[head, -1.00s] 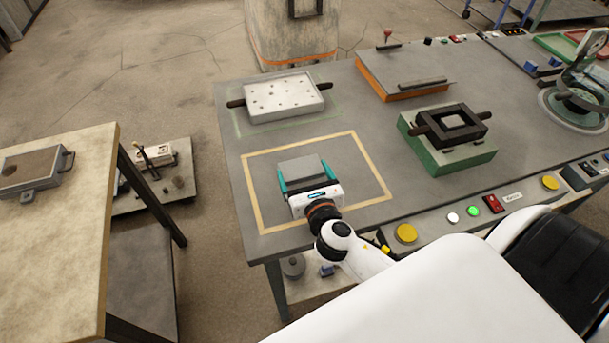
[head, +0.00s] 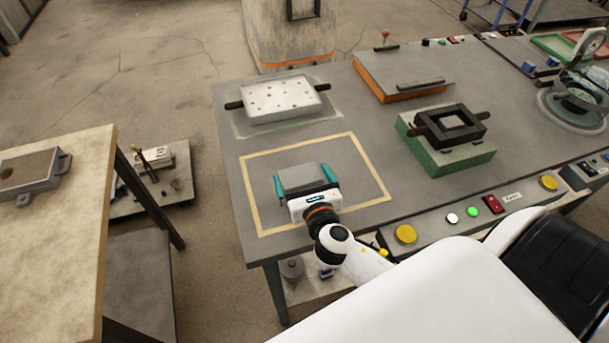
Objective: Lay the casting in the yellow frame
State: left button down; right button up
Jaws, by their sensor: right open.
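The casting, a grey block (head: 303,176), lies on the table inside the yellow frame (head: 258,205), a painted outline on the grey top. My right gripper (head: 306,184) is at the casting, with one teal finger on its left side and one on its right. The fingers stand apart and the jaws are open; a small gap shows at the right finger. The gripper body hides the near side of the casting. My left gripper is not in view.
A white perforated plate (head: 282,97) with dark handles lies behind the frame. A dark square mould (head: 449,124) sits on a green block (head: 455,157) to the right. An orange-sided plate (head: 400,73) is at the back. Buttons (head: 405,234) line the table's front edge.

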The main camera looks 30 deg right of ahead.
jog(key=shift+r, duration=0.35)
jog(key=v, duration=0.8)
jog(key=b+v, duration=0.1)
jog(key=v, duration=0.3)
jog(key=shift+r, duration=0.25)
jog(key=shift+a, duration=0.1)
